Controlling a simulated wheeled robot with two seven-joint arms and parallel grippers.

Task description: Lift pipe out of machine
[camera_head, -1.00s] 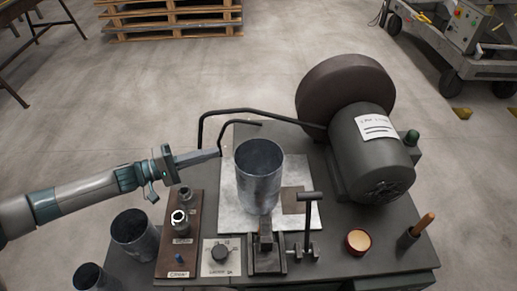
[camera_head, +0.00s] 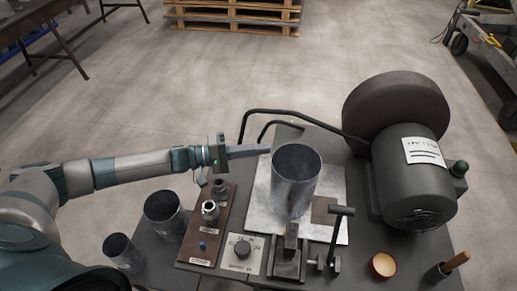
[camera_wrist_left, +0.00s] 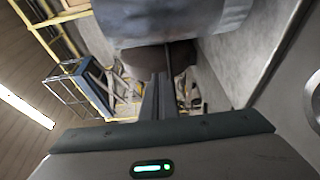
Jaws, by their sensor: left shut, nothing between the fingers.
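A grey metal pipe (camera_head: 295,182) stands upright on the machine's pale metal plate (camera_head: 262,205), behind the small clamp block (camera_head: 289,258). My left gripper (camera_head: 268,149) is shut and empty, its fingers pointing right at the pipe's upper left rim. In the head view I cannot tell whether the tips touch the pipe. In the left wrist view the shut fingers (camera_wrist_left: 160,95) point toward a large grey curved surface that fills the top. My right gripper is not in view.
Two more metal pipes (camera_head: 164,215) (camera_head: 122,252) stand at the left of the bench. A motor (camera_head: 415,190) with a large dark wheel (camera_head: 397,105) stands at the right. A bent black bar (camera_head: 300,114) runs behind the pipe. A T-handle (camera_head: 338,230) stands at the front.

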